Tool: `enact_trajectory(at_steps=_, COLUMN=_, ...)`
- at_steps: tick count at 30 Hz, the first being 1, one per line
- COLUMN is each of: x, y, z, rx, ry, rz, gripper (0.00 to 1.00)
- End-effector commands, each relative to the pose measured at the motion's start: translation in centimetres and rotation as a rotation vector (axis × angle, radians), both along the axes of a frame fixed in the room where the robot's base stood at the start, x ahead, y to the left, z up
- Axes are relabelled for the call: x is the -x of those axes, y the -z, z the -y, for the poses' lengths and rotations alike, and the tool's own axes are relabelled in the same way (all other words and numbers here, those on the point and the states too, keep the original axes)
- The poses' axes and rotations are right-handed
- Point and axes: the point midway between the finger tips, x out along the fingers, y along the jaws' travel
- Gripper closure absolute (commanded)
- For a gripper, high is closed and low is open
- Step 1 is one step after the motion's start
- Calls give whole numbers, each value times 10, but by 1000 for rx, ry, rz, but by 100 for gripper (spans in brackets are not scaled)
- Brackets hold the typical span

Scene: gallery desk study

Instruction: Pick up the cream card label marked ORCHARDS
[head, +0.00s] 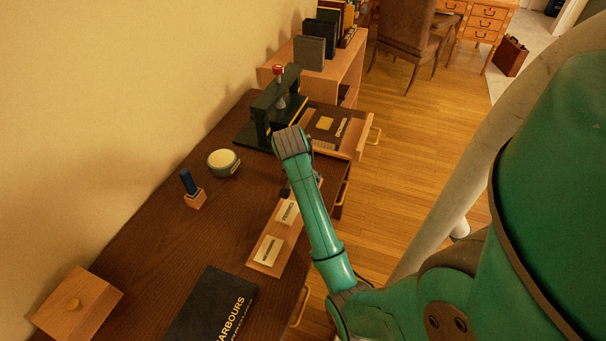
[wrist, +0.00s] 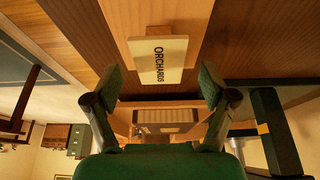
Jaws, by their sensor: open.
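The cream card label marked ORCHARDS (wrist: 158,60) shows in the wrist view, lying near the end of a light wooden strip (wrist: 150,16). My gripper (wrist: 160,80) is open and empty, with one green-padded finger to each side of the label in the picture. I cannot tell how far the fingertips are from it. In the head view the strip (head: 262,263) holds two other cream labels, a nearer one (head: 269,250) and a farther one (head: 288,212). The ORCHARDS label is hidden behind my arm there, and most of the gripper is hidden too.
A dark press (head: 272,110) and an open drawer (head: 357,145) stand beyond the strip. A round tin (head: 223,163), a blue-handled stamp (head: 190,184), a wooden box (head: 78,305) and a dark book (head: 210,310) are on the desk. Bare desktop lies left of the strip.

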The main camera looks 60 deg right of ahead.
Motion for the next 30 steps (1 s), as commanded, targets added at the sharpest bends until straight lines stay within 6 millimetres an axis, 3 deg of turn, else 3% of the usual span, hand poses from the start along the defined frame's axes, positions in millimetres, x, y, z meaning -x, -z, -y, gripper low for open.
enact_trajectory(at_steps=7, x=0, y=1, z=0, rx=1, ry=1, rz=1, gripper=17)
enact_trajectory(at_steps=13, x=0, y=1, z=0, rx=1, ry=1, rz=1, gripper=64)
enact_trajectory(at_steps=24, x=0, y=1, z=0, rx=0, ry=0, rz=1, gripper=65)
enact_trajectory(at_steps=30, x=-5, y=-11, z=5, rx=2, ry=-1, rz=3, gripper=65)
